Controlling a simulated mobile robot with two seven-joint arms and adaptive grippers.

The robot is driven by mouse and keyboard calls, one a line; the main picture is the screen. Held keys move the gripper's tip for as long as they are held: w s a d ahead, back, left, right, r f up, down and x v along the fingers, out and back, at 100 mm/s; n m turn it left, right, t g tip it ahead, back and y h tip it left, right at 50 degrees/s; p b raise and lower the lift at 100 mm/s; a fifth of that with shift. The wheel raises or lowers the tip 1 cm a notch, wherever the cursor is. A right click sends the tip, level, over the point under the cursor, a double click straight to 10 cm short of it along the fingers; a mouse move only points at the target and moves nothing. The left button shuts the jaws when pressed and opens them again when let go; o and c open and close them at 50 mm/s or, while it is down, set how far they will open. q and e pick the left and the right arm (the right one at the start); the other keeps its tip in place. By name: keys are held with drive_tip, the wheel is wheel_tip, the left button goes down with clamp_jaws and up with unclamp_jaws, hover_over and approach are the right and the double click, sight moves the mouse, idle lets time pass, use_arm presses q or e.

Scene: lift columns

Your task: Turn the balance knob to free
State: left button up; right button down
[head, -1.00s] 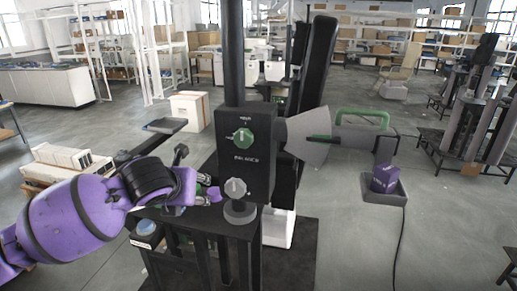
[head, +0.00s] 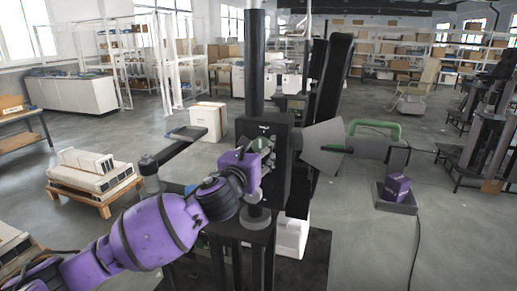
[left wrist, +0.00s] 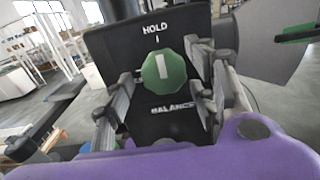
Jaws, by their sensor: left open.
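The green balance knob (left wrist: 164,73) sits on the dark face of the column box (left wrist: 140,45). Its white mark stands nearly upright, leaning slightly left at the top, below the word HOLD and its tick. The word BALANCE is below the knob; I cannot read FREE. My left gripper (left wrist: 162,98) is open, with its fingers to the left and right of the knob and visible gaps on both sides. In the head view, the left gripper (head: 262,155) is in front of the box and partly hides the knob (head: 258,144). My right gripper is not in view.
A grey cone and arm with a green handle (head: 374,128) extend right from the box. A purple block (head: 398,187) sits in a grey tray (head: 397,205). A dark column (head: 254,60) rises above the box. A pallet of white boxes (head: 95,182) stands left, with open floor around it.

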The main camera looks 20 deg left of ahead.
use_arm(q)
drive_tip(key=shift+w, duration=0.6)
drive_tip(key=shift+c, duration=0.3)
drive_tip(key=c, duration=1)
